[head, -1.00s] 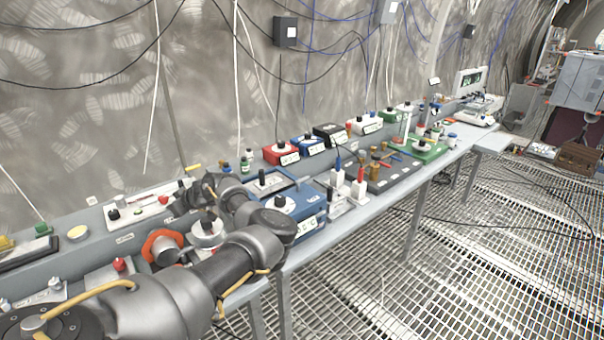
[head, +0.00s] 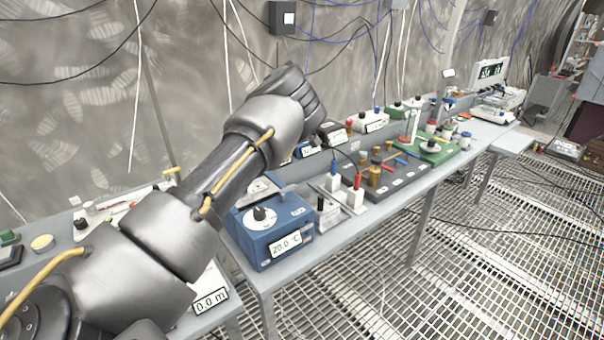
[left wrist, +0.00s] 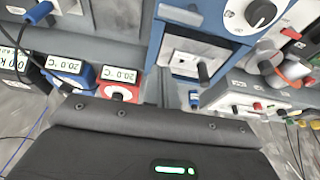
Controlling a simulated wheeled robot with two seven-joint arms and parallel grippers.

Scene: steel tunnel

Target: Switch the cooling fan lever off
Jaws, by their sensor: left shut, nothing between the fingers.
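A blue-framed panel with a pale plate and a lever-like handle with a dark end (left wrist: 203,72) shows in the left wrist view. I cannot read a fan label on it or tell its on or off position. In the head view the panel (head: 258,187) is partly hidden by my left arm, behind the blue box (head: 268,246) that reads 20.0 °C. My left gripper (left wrist: 163,88) is shut and empty, apart from the handle and beside the panel. In the head view my left arm reaches up over the bench, and its fingertips are hidden. My right gripper is not in view.
Small red (left wrist: 120,92) and blue instrument boxes stand along the back of the bench. A dark board with brass posts (head: 385,180) and white plugs stand right of the blue box. Cables hang on the wall. The air above the bench's right part is clear.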

